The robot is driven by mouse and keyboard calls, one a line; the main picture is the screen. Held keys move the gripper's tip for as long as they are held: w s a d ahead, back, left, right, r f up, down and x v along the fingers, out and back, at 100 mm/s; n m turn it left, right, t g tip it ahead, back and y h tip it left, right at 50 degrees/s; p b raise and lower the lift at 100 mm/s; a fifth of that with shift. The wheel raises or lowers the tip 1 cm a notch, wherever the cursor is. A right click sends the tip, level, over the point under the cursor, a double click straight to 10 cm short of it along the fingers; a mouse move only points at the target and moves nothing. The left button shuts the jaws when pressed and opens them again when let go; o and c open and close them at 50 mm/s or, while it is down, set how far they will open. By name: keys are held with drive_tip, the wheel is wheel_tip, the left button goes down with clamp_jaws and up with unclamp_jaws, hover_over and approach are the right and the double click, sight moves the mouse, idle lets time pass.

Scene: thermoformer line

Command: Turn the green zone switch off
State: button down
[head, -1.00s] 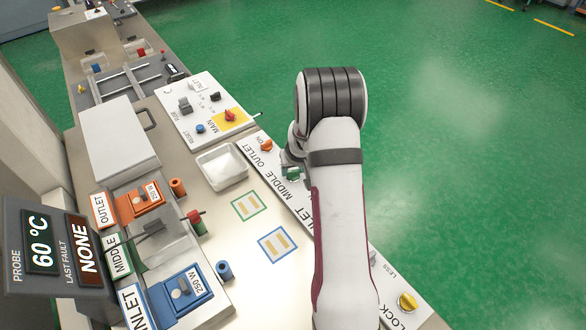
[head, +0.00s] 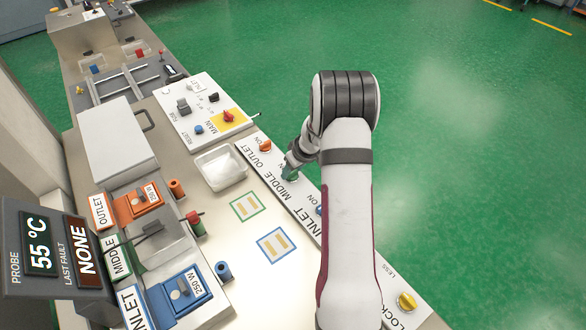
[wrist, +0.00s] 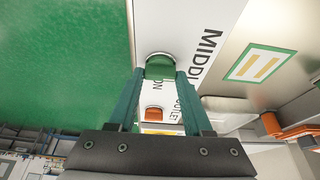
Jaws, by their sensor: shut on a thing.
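The green zone switch (wrist: 160,67) is a round green knob on the white panel by the MIDDLE label. My gripper (wrist: 160,73) has one finger on each side of it and is shut on it. An ON mark shows beside the knob in the wrist view. Which way the knob points is hard to tell. In the head view, my gripper (head: 291,168) is down at the MIDDLE place on the panel strip, and it mostly hides the green switch.
The orange OUTLET switch (head: 265,146) is close behind my gripper. The blue INLET switch (head: 319,210) is partly behind my arm. A yellow knob (head: 407,301) sits at the near end. The probe display (head: 40,245) reads 55 °C; last fault reads NONE.

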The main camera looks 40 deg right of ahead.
drive_tip(key=shift+c, duration=1.6)
unclamp_jaws()
drive_tip(key=v, duration=1.5)
drive_tip(key=shift+r, duration=0.35)
drive_tip(key=shift+s, duration=0.1)
